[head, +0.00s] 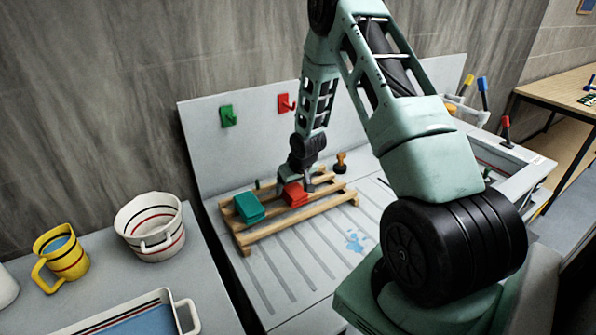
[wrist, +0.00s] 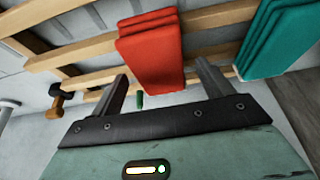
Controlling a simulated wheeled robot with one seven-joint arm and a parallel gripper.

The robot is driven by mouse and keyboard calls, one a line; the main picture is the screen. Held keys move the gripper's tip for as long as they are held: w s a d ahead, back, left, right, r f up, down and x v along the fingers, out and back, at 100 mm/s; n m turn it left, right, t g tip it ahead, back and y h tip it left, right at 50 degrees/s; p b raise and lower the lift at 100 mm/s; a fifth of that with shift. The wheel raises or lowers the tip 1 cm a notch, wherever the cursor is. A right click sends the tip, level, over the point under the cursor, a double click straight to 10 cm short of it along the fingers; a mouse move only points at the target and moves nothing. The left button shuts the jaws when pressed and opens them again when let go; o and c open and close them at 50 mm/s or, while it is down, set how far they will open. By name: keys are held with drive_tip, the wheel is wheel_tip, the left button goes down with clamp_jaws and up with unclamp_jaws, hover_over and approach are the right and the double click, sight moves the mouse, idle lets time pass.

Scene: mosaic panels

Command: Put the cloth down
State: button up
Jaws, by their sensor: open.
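The red folded cloth (head: 295,195) lies on a slatted wooden rack (head: 292,225). In the wrist view the red cloth (wrist: 150,55) lies across the slats, its near end between my fingers. My gripper (head: 309,184) is at the cloth, and in the wrist view my gripper (wrist: 161,72) is open, one finger on each side of that end. Whether either finger touches the cloth cannot be told. A teal folded cloth (head: 249,208) lies on the rack to the left; it also shows in the wrist view (wrist: 280,38).
Blue spots (head: 355,241) mark the grooved counter (head: 290,272) in front of the rack. A wooden-handled stamp-like item (head: 341,162) stands behind it. Green (head: 227,116) and red (head: 286,103) hooks are on the back panel. A white basket (head: 151,227), yellow mug (head: 62,257) and tray (head: 120,322) are left.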

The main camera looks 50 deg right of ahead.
drive_tip(key=b+v, duration=0.2)
drive_tip(key=v, duration=0.8)
drive_tip(key=s+a+r+n+g+y, duration=0.1)
drive_tip(key=s+a+r+n, duration=0.15)
drive_tip(key=a, duration=0.65)
drive_tip(key=s+a+r+n, duration=0.1)
drive_tip(key=a+r, duration=0.2)
drive_tip(key=a, duration=0.5)
drive_tip(key=s+a+r+n+g+y, duration=0.1)
drive_tip(key=s+a+r+n, duration=0.1)
drive_tip(key=a, duration=0.7)
drive_tip(key=s+a+r+n+g, duration=0.1)
drive_tip(key=s+a+r+n, duration=0.1)
drive_tip(key=s+a, duration=0.4)
drive_tip(key=s+a+r+n+g, duration=0.1)
drive_tip(key=s+a, duration=0.5)
drive_tip(key=s, duration=0.8)
drive_tip(key=shift+s+a+r+n, duration=0.35)
drive_tip(key=shift+r+n, duration=0.5)
drive_tip(key=shift+n, duration=0.2)
